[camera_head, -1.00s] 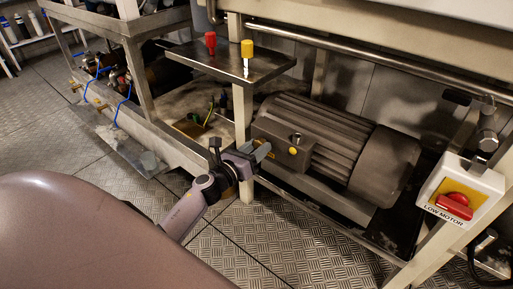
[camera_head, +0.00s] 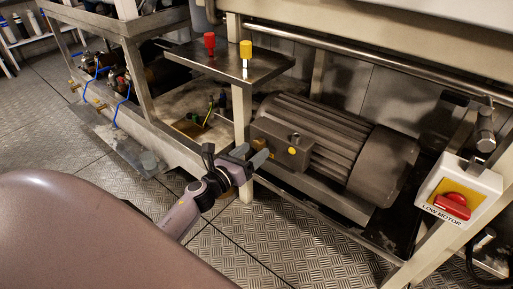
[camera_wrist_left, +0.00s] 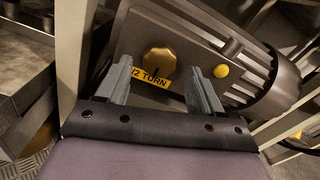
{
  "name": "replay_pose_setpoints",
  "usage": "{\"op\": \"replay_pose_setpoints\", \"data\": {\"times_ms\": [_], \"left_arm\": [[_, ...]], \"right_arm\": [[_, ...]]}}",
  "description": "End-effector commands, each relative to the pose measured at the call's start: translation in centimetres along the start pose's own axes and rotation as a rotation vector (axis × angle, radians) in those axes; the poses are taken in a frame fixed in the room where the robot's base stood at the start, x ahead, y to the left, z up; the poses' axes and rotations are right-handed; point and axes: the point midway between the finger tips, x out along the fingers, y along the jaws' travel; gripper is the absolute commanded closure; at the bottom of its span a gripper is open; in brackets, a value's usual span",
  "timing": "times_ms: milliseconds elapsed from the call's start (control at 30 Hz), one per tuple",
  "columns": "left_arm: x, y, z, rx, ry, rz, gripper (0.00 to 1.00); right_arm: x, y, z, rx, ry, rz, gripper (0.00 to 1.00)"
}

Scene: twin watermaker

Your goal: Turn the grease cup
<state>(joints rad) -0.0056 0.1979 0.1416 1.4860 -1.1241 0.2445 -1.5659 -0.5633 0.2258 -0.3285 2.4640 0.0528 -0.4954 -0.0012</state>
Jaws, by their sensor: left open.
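My left gripper (camera_head: 252,155) is open by the frame post, at the left end of the motor. In the left wrist view its two grey fingers (camera_wrist_left: 160,72) stand left and right of the cup, nothing between them held. I cannot tell how deep the fingers reach. My right gripper is not in view.
The ribbed motor (camera_head: 330,145) lies under the bench, with a yellow dot (camera_wrist_left: 221,71) on its box. The upright post (camera_head: 242,115) stands close to the gripper. A shelf (camera_head: 228,66) with red and yellow items is above. The red-knobbed switch box (camera_head: 475,185) is at right.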

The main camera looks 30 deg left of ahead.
Motion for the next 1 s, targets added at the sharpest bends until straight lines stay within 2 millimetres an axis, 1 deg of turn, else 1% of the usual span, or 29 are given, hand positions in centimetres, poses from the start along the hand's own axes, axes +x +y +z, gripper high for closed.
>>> {"op": "replay_pose_setpoints", "data": {"times_ms": [33,100,200,333,500,1000], "left_arm": [[-0.9,0.0,0.0,-0.001,0.001,0.001,0.33],[-1.9,-0.1,0.0,-0.001,0.001,0.0,0.33],[-3.1,-0.1,0.0,-0.003,0.001,-0.002,0.33],[-4.1,-0.2,0.0,-0.002,0.0,-0.002,0.33],[-4.5,-0.2,0.0,0.0,-0.001,-0.004,0.33],[-4.5,-0.2,0.0,-0.001,0.0,-0.003,0.33]], "right_arm": [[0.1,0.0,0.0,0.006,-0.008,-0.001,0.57],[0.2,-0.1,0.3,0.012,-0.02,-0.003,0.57],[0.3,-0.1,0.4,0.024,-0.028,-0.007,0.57],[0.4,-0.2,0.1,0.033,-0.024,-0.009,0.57],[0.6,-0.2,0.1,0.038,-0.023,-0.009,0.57],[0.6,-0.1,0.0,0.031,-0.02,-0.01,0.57]]}}
